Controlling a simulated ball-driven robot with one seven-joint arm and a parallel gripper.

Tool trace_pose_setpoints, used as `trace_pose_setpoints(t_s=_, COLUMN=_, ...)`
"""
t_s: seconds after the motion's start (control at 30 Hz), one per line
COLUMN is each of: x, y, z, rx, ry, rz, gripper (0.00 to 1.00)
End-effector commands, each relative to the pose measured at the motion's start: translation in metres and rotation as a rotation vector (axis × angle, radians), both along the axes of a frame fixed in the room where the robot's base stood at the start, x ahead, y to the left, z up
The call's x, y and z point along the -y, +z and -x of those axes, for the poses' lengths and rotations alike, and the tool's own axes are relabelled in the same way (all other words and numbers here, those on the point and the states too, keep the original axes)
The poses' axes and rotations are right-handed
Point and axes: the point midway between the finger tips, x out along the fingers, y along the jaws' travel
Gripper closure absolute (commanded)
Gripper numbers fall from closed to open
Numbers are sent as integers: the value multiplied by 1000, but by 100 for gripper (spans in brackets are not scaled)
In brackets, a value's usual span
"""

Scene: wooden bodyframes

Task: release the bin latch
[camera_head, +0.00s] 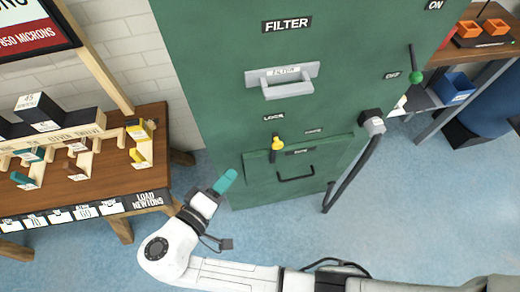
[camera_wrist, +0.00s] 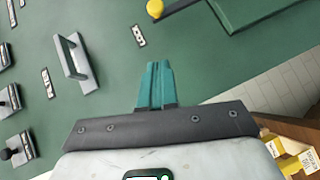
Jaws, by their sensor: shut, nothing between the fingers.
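The bin latch (camera_head: 277,147) is a dark lever with a yellow knob on the green cabinet. It sits under a small label that seems to read LOCK, at the top edge of the bin panel (camera_head: 262,170), which has a black pull handle (camera_head: 296,175). In the wrist view a yellow knob (camera_wrist: 155,9), apparently the latch's, is at the top edge, partly cut off. My gripper (camera_head: 226,180) has teal fingers, shut and empty, left of and below the latch and apart from it. The fingers (camera_wrist: 154,72) also show in the wrist view, with green cabinet face beyond.
The grey FILTER handle (camera_head: 288,85) is higher on the cabinet (camera_head: 215,60). A lever with a green knob (camera_head: 415,74) and a black hose (camera_head: 352,175) are at its right. A wooden workbench (camera_head: 110,172) with blocks is left. Blue floor (camera_head: 280,235) is open in front.

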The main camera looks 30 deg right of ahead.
Motion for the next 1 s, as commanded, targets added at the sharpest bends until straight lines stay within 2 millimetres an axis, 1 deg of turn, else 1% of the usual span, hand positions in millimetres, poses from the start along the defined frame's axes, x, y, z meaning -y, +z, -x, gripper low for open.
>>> trace_pose_setpoints(t_s=0.17, x=6, y=-1, z=-3, rx=-2, ry=-4, rz=0, gripper=100)
trace_pose_setpoints(t_s=0.27, x=17, y=-2, z=-8, rx=-2, ry=-5, rz=1, gripper=100)
trace_pose_setpoints(t_s=0.7, x=90, y=-20, z=-47, rx=-4, ry=-5, rz=-1, gripper=100)
trace_pose_setpoints(t_s=0.9, x=113, y=-29, z=-38, rx=-4, ry=-2, rz=0, gripper=100)
trace_pose_setpoints(t_s=1.0, x=119, y=-32, z=-36, rx=-3, ry=-2, rz=0, gripper=100)
